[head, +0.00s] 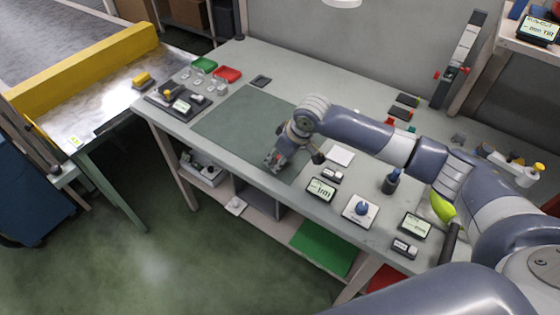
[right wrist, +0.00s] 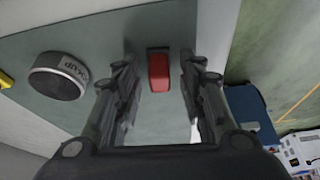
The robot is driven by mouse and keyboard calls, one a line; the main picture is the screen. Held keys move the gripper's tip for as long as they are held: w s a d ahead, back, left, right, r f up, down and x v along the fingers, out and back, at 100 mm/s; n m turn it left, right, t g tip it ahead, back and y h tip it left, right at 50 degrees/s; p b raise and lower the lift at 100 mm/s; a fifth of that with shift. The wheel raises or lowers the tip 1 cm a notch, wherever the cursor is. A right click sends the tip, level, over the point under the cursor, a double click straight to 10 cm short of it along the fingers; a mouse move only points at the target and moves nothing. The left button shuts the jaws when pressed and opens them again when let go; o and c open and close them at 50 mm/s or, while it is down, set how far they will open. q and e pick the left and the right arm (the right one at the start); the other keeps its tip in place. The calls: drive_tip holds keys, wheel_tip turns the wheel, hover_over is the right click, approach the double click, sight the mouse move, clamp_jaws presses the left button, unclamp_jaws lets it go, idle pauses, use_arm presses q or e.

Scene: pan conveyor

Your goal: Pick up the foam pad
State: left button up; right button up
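My right gripper (head: 275,161) is low over the near edge of the green mat (head: 235,118) in the head view. In the right wrist view its two fingers (right wrist: 160,88) are apart, with nothing clamped between them. A small red block with a dark end (right wrist: 159,72) lies in the gap between the fingers, apart from both. I cannot tell for sure whether this block is the foam pad. My left gripper is not in view.
A round black object with lettering (right wrist: 58,76) is beside the gripper in the right wrist view. Small displays (head: 321,189) and a white plate with a blue knob (head: 360,210) stand along the near edge. Red (head: 227,74) and green (head: 204,65) trays are at the far left. The mat's middle is clear.

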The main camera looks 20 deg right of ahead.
clamp_jaws()
drive_tip(key=shift+w+r, duration=0.1)
drive_tip(key=shift+r, duration=0.5)
wheel_tip(320, 180, up, 3)
drive_tip(key=shift+f+b, duration=0.2)
drive_tip(key=shift+b, duration=0.3)
drive_tip(key=s+a+b, duration=0.1)
drive_tip(key=s+a, duration=0.2)
drive_tip(key=s, duration=0.4)
drive_tip(key=s+a+r, duration=0.1)
drive_tip(key=s+a, duration=0.2)
drive_tip(key=s, duration=0.5)
drive_tip(key=shift+b, duration=0.35)
drive_tip(key=shift+r, duration=0.1)
